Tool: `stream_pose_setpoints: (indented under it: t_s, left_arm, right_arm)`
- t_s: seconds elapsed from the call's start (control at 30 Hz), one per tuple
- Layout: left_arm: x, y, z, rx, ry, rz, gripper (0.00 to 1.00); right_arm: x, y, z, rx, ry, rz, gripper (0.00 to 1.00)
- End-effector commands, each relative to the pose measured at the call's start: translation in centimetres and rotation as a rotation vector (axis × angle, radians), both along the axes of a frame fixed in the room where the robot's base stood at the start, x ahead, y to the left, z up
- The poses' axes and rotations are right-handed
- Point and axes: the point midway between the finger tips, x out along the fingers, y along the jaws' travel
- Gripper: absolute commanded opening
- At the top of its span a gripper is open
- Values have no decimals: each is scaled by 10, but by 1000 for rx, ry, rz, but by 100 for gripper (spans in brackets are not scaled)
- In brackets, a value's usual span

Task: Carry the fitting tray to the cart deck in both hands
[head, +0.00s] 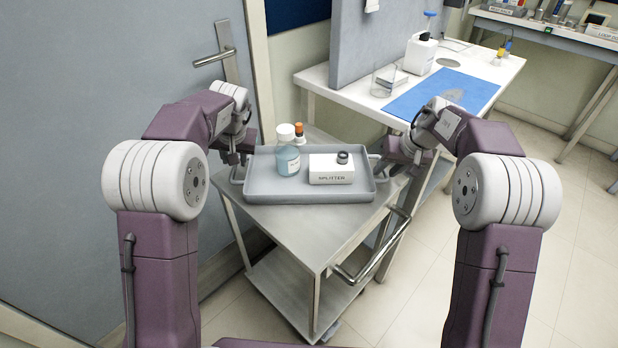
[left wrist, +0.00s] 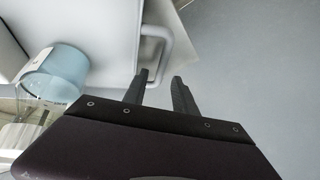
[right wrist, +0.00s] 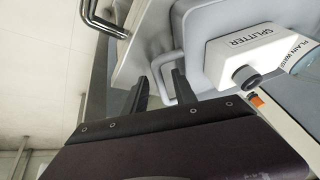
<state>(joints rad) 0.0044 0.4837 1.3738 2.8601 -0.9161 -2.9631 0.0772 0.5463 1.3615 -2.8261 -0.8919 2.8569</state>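The grey fitting tray (head: 310,194) appears to rest level on the top deck of the metal cart (head: 318,235). In it stand a pale blue bottle with a white cap (head: 288,158) and a white box marked SPLITTER (head: 331,170). My left gripper (head: 236,160) is at the tray's left handle (left wrist: 168,38), its fingers apart around or just beside the bar. My right gripper (head: 388,152) is at the right handle (right wrist: 161,72), fingers apart with the bar between or just beyond the tips. I see no finger closed on either handle.
An orange-capped vial (head: 299,131) shows at the tray's back edge; I cannot tell whether it is inside. The cart has a push bar (head: 370,262) at the near right. A white bench with a blue mat (head: 440,94) stands behind right, a door (head: 90,90) left.

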Motion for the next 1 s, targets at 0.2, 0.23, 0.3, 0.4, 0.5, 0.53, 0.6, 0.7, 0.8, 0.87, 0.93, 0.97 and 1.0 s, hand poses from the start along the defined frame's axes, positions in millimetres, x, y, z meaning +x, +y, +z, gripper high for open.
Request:
stream_pose_setpoints:
  t_s: [0.2, 0.23, 0.3, 0.4, 0.5, 0.53, 0.6, 0.7, 0.8, 0.87, 0.93, 0.97, 1.0]
  left_arm:
    - [-47, -29, 22, -5, 1, -7, 33]
    - [-55, -33, 22, -4, 0, -7, 33]
    - [-71, -43, 22, -5, 0, -7, 33]
    - [-90, -54, 22, -4, 0, -6, 33]
    - [-103, -62, 21, -5, 0, -4, 33]
    - [-106, -63, 21, -4, 1, -5, 33]
    - [-110, -65, 21, -4, -1, -3, 33]
    - [-112, -66, 21, -5, 1, -2, 33]
    - [-112, -66, 21, -4, 1, -1, 33]
    - [-112, -66, 21, -4, 1, -1, 33]
    - [-112, -66, 21, -4, 1, -1, 33]
    - [-112, -66, 21, -4, 1, -1, 33]
    - [-112, -66, 21, -5, 1, -2, 33]
  right_arm:
    - [0, 0, 0, 0, 0, 0, 33]
    - [0, 0, 0, 0, 0, 0, 33]
    - [0, 0, 0, 0, 0, 0, 33]
    - [0, 0, 0, 0, 0, 0, 33]
    - [0, 0, 0, 0, 0, 0, 33]
    - [0, 0, 0, 0, 0, 0, 33]
    - [0, 0, 0, 0, 0, 0, 33]
    - [0, 0, 0, 0, 0, 0, 33]
    - [-1, -1, 3, 0, -1, 0, 33]
    - [-3, -2, 9, -1, -3, -1, 33]
    - [-8, -5, 22, 0, -6, -2, 33]
    - [-11, -7, 29, 0, -6, -2, 33]
    - [-21, -13, 29, 0, -1, -5, 33]
